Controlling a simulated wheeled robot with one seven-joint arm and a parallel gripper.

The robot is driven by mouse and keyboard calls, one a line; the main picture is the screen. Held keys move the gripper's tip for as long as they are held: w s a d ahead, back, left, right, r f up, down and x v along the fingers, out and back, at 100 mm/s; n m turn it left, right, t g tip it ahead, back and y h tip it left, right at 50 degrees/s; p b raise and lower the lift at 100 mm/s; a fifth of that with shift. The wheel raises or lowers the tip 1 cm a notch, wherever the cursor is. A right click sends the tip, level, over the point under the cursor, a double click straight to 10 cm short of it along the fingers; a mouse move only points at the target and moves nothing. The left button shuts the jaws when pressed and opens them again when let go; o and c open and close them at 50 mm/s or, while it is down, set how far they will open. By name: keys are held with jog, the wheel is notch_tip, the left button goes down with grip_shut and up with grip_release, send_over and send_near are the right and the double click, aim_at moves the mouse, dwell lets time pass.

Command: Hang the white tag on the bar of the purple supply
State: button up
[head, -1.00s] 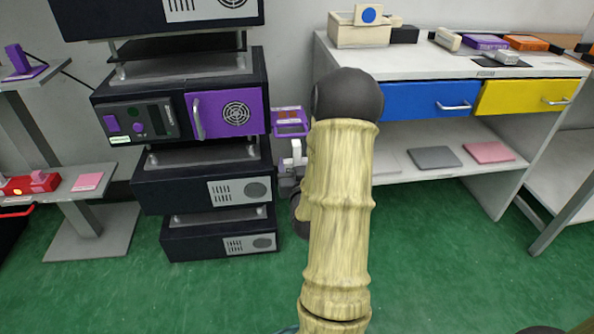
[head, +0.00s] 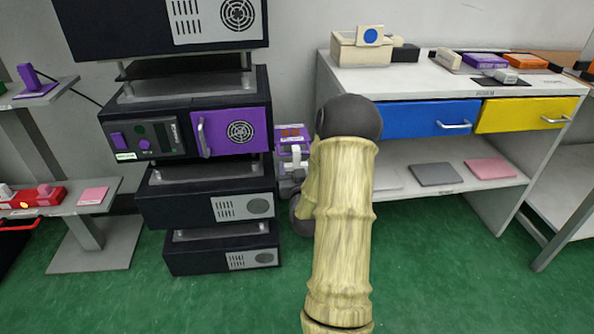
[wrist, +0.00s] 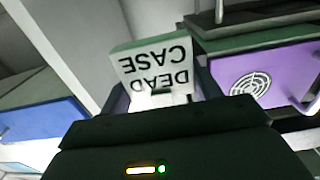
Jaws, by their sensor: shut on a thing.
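The white tag (wrist: 155,68), lettered DEAD CASE, shows upside down in the wrist view. My gripper (wrist: 163,97) is shut on its lower edge in that picture. The purple supply (head: 235,128) is a dark rack unit with a purple vented door. Its pale upright bar (head: 203,138) stands on the door's left side. The purple door also shows at the right of the wrist view (wrist: 250,80), apart from the tag. In the head view my gripper is right of the supply, partly hidden behind my arm; the tag cannot be made out clearly there.
Dark units stand stacked above and below the supply. A white bench (head: 400,83) with a blue drawer (head: 425,118) and a yellow drawer (head: 525,114) stands at right. A grey stand (head: 85,225) is at left. Green floor (head: 450,270) is clear in front.

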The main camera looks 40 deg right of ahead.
jog(key=shift+p+x, duration=0.3)
jog(key=shift+x, duration=1.05)
jog(key=shift+f+b, duration=0.7)
jog(key=shift+f, duration=0.05)
jog(key=shift+s+f, duration=0.1)
jog(key=shift+f, duration=0.15)
jog(key=o, duration=1.1)
jog(key=shift+a, duration=0.1)
